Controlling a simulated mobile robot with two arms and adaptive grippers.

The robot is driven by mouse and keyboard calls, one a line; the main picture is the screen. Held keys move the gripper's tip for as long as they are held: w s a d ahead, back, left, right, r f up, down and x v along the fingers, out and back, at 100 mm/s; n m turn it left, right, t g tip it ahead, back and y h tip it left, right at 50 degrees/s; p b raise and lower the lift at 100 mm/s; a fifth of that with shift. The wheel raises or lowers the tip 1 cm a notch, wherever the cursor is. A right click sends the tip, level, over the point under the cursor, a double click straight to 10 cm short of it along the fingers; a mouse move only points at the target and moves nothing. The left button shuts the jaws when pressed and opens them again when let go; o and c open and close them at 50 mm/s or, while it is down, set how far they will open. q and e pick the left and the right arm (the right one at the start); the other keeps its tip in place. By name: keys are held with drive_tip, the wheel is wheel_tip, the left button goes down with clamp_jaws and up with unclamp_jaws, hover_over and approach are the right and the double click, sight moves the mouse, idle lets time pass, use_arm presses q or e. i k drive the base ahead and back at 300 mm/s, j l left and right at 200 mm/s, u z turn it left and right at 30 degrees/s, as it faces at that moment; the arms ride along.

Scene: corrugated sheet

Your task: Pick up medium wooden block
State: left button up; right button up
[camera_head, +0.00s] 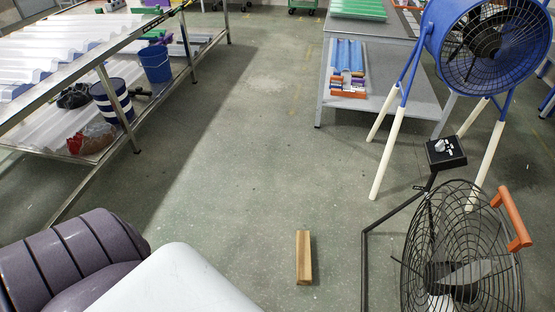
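The wooden block (304,257) is a short tan piece. It lies on the grey-green floor in the lower middle of the head view, apart from other objects. It is the only clearly loose wooden block on the open floor. Neither of my grippers shows in the head view, so their positions and whether they are open or shut are hidden.
A black wire-cage fan (462,255) with an orange handle stands right of the block, with a dark post beside it. A blue drum fan (490,42) stands on white-footed legs behind. A metal rack (100,75) stands at left, a grey table (405,95) at back right. The middle floor is clear.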

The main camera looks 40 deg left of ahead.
sight(303, 253)
drive_tip(key=u, duration=0.9)
drive_tip(key=i+j, duration=0.25)
drive_tip(key=j, duration=0.15)
